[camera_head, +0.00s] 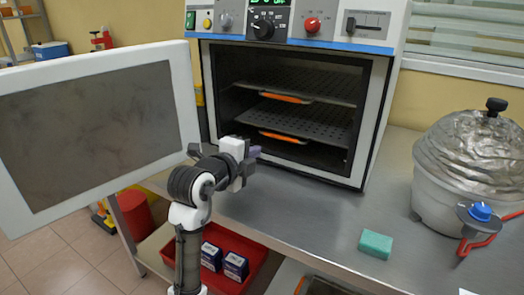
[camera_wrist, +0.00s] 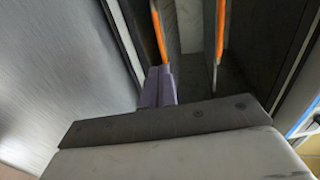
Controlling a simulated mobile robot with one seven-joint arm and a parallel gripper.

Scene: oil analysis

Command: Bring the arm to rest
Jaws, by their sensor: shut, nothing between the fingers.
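My gripper (camera_head: 254,152) is shut and empty in front of the open oven, near the lower left of its opening. Its purple fingers (camera_wrist: 158,85) are together in the wrist view. My arm rises from the lower middle of the head view, bent at the elbow, with the wrist pointing right. Parts of the fingers are hidden by the white gripper body.
A green sponge (camera_head: 376,244) and a foil-covered pot (camera_head: 450,195) stand right on the steel bench (camera_head: 310,215). A red tray (camera_head: 258,250) is below.

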